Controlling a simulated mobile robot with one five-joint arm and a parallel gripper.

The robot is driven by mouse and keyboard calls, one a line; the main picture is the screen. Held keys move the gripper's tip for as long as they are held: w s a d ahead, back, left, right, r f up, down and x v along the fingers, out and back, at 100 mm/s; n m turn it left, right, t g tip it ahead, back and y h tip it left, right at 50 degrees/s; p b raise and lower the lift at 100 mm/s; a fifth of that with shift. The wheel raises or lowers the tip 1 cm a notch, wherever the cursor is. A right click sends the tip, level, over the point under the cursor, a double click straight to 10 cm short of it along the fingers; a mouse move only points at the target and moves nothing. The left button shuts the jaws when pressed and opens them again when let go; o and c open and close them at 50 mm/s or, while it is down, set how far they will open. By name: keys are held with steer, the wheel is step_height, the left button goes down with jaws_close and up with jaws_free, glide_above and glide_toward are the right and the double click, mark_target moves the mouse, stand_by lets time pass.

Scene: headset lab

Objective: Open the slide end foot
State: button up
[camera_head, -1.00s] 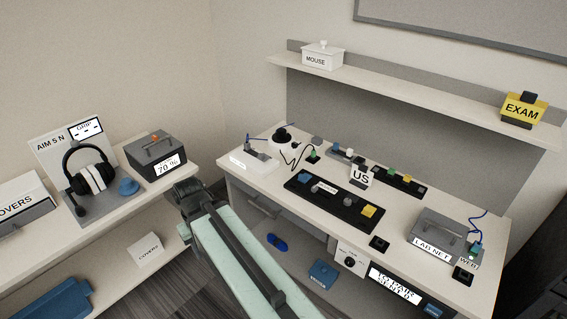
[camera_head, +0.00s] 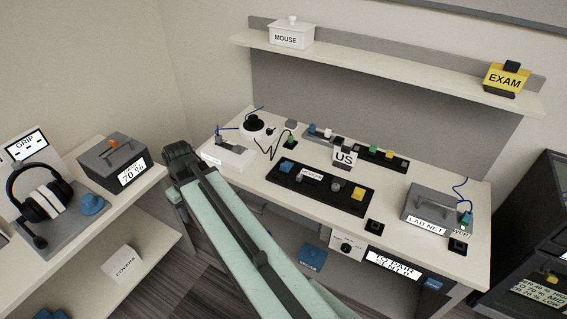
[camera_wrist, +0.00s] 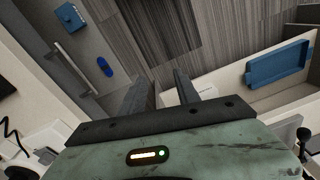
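No part is labelled as the slide end foot, and I cannot tell which thing it is. On the desk (camera_head: 385,225), a long black bar (camera_head: 318,191) holds a blue block (camera_head: 287,166) at its left end and a yellow block (camera_head: 357,194) at its right end. A second dark strip (camera_head: 381,156) with coloured blocks lies behind it. My gripper (camera_head: 178,158) is between the left bench and the desk's left end. In the wrist view, its two fingers (camera_wrist: 164,77) are apart with nothing between them, pointing over the floor.
A grey drawer handle (camera_wrist: 76,68) and a blue box (camera_wrist: 70,16) show near the fingers in the wrist view. The left bench (camera_head: 140,196) holds a headset (camera_head: 42,192) and a grey box (camera_head: 108,165). A black cabinet (camera_head: 545,215) stands at the right.

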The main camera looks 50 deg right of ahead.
steer(key=d+r+t+p, duration=0.1)
steer(key=d+r, duration=0.1)
steer(key=d, duration=1.5)
steer(key=n+t+p, duration=0.1)
steer(key=n+t, duration=0.1)
steer(key=t, duration=0.1)
glide_toward(285, 165)
steer(key=shift+y, duration=0.3)
steer(key=b+x, duration=0.4)
steer(key=x, duration=0.1)
steer(key=b+x, duration=0.2)
steer(key=x, duration=0.1)
steer(key=shift+d+f, duration=0.2)
steer(key=shift+d, duration=0.1)
steer(key=shift+w+f+b, duration=0.2)
steer(key=shift+f+b, duration=0.05)
steer(key=shift+b, duration=0.25)
steer(key=shift+r, duration=0.1)
